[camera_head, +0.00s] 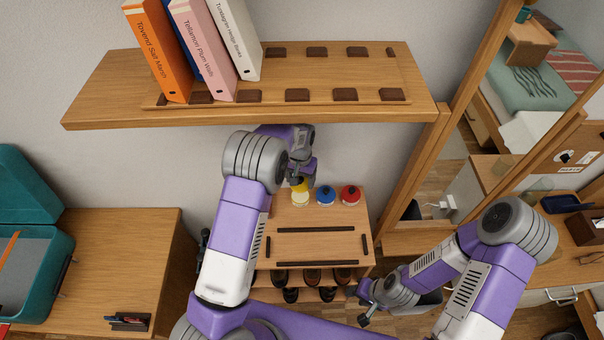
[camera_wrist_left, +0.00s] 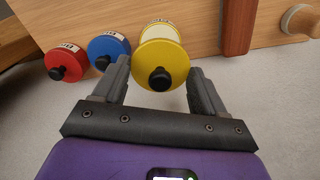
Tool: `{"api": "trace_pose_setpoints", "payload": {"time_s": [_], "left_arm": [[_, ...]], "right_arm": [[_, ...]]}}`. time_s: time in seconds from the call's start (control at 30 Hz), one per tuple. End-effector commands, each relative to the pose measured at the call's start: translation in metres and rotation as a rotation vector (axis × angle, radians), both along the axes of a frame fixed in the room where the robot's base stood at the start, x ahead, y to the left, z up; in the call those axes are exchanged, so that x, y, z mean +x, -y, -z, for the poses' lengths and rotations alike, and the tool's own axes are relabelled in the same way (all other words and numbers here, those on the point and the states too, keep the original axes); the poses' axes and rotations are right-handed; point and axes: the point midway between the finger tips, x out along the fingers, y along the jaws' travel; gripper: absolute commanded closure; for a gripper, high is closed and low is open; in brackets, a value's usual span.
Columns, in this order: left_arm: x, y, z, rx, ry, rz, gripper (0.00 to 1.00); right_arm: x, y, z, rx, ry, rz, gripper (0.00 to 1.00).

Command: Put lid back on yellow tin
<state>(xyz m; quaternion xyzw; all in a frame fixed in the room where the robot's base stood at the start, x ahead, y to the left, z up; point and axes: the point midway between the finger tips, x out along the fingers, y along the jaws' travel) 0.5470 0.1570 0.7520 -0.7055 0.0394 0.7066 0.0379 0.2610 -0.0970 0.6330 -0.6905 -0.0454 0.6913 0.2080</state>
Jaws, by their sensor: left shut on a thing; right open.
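The yellow tin (camera_head: 300,198) stands at the left of a row on the small wooden stand. Its yellow lid (camera_wrist_left: 165,57) with a black knob faces me in the left wrist view. My left gripper (camera_head: 302,178) is over the tin, shut on the yellow lid, with one finger at each side. The lid is at the tin's top; I cannot tell whether it is fully seated. Part of the tin is hidden by the gripper and lid. My right gripper (camera_head: 357,306) is open and empty, low in front of the stand.
A blue tin (camera_head: 326,195) and a red tin (camera_head: 350,195) stand right of the yellow one. A wooden shelf (camera_head: 330,78) with books (camera_head: 158,50) overhangs behind my left arm. The stand's top (camera_head: 315,246) is bare between dark strips.

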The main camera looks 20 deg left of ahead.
Motion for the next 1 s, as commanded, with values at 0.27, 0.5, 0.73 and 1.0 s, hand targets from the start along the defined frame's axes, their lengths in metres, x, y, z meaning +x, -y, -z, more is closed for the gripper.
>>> {"api": "trace_pose_setpoints", "payload": {"time_s": [0.27, 0.5, 0.73, 1.0], "left_arm": [[0.000, 0.000, 0.014, 0.000, -0.001, 0.000, 0.57], [0.000, 0.000, 0.037, 0.001, 0.001, 0.000, 0.57], [0.000, 0.000, 0.057, 0.000, -0.001, 0.000, 0.57], [0.000, 0.000, 0.064, 0.000, 0.001, 0.000, 0.57]], "right_arm": [[0.000, 0.000, 0.010, 0.000, 0.000, 0.000, 0.57], [0.000, 0.000, 0.027, 0.000, 0.000, 0.000, 0.57], [0.000, 0.000, 0.041, 0.000, 0.000, 0.000, 0.57], [0.000, 0.000, 0.044, 0.000, 0.000, 0.000, 0.57]]}}
